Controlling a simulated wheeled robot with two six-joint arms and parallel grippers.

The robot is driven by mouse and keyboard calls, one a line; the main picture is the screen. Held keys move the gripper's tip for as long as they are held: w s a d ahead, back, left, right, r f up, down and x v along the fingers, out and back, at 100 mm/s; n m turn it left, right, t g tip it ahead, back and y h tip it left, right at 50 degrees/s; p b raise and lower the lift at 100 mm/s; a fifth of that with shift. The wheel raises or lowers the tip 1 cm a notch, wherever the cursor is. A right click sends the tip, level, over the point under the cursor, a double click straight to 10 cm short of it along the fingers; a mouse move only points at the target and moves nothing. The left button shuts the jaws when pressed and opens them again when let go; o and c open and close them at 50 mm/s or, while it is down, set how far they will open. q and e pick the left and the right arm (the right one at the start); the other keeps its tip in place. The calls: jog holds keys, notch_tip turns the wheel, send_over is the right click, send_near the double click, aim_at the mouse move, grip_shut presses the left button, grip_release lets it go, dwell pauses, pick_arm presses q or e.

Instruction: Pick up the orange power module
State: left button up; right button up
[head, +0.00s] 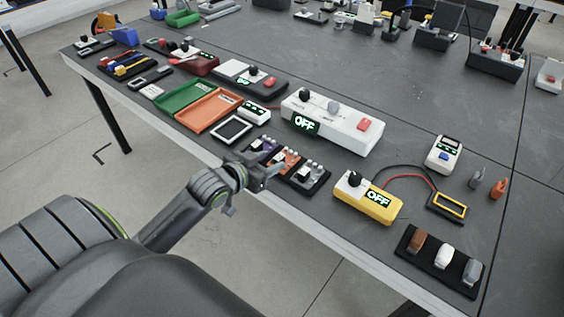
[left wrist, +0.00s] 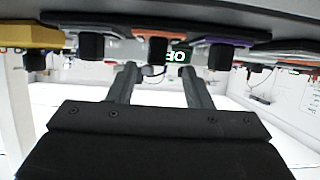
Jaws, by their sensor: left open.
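The orange power module (head: 290,158) sits in a dark rack near the table's front edge, between a purple module (head: 262,147) and a grey module (head: 312,174). My left gripper (head: 274,171) is at the front side of the rack, close to the orange module and partly covering the rack. In the left wrist view, which looks upside down, the orange module (left wrist: 157,36) is ahead of the open fingers (left wrist: 155,72), roughly centred between them. Nothing is between the fingers, and contact cannot be made out. My right gripper is not in view.
A white box reading OFF (head: 350,132) stands behind the rack, and a yellow box reading OFF (head: 368,205) stands to its right. A white-framed panel (head: 232,129) and an orange tray (head: 207,112) lie to the left. Free floor lies before the table edge.

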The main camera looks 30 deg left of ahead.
aim_at(282, 155)
pick_arm(q)
jog(key=x, duration=0.2)
jog(key=shift+w+f, duration=0.15)
jog(key=shift+w, duration=0.25)
jog(key=shift+d+r+x, duration=0.1)
jog(key=shift+d+x, duration=0.05)
jog(key=shift+x, duration=1.15)
jog(key=shift+d+r+x, duration=0.1)
jog(key=shift+r+x, duration=0.05)
jog(key=shift+x, duration=1.15)
jog(key=shift+w, duration=0.1)
grip_shut()
jog(key=shift+r, duration=0.1)
